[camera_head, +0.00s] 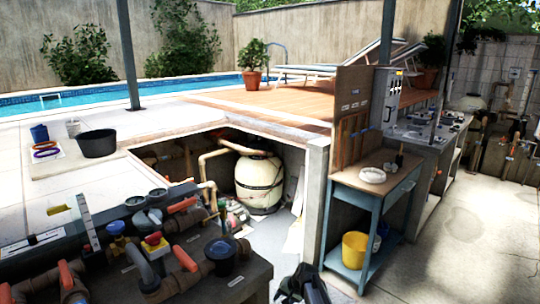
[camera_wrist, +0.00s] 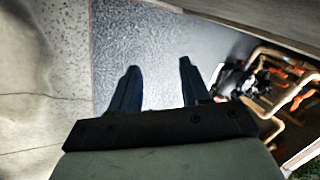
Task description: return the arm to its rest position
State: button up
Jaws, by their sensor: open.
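My gripper (camera_head: 302,288) shows at the bottom edge of the head view, right of the valve bench, with most of my arm out of frame. In the wrist view my gripper (camera_wrist: 159,66) has its two dark fingers apart, with nothing between them. Beyond the fingers is grey floor, and no object touches them.
The valve bench (camera_head: 235,284) with pipes and orange handles stands to the left. A blue table (camera_head: 345,182) with a yellow bucket (camera_head: 354,248) on its lower shelf stands to the right. A cream tank (camera_head: 259,184) sits in the pit behind. Concrete floor (camera_head: 470,235) at right is clear.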

jog(key=s+d+f+g+h, duration=0.1)
jog(key=s+d+f, duration=0.1)
jog(key=s+f, duration=0.45)
jog(key=s+d+f+n+g, duration=0.15)
jog(key=s+f, duration=0.25)
jog(key=s, duration=0.6)
jog(key=s+d+f+g+h, duration=0.1)
jog(key=s+d+f+g, duration=0.15)
jog(key=s+f, duration=0.4)
jog(key=s+d+f+g, duration=0.1)
jog(key=s+d, duration=0.1)
jog(key=s, duration=0.8)
jog(key=s+d+n+g+h, duration=0.1)
jog(key=s+d+g, duration=0.1)
jog(key=s, duration=0.8)
jog(key=s+d+f+n+g+h, duration=0.1)
jog(key=s+d, duration=0.1)
jog(key=s, duration=0.8)
jog(key=shift+s+f, duration=0.35)
jog(key=shift+s, duration=0.05)
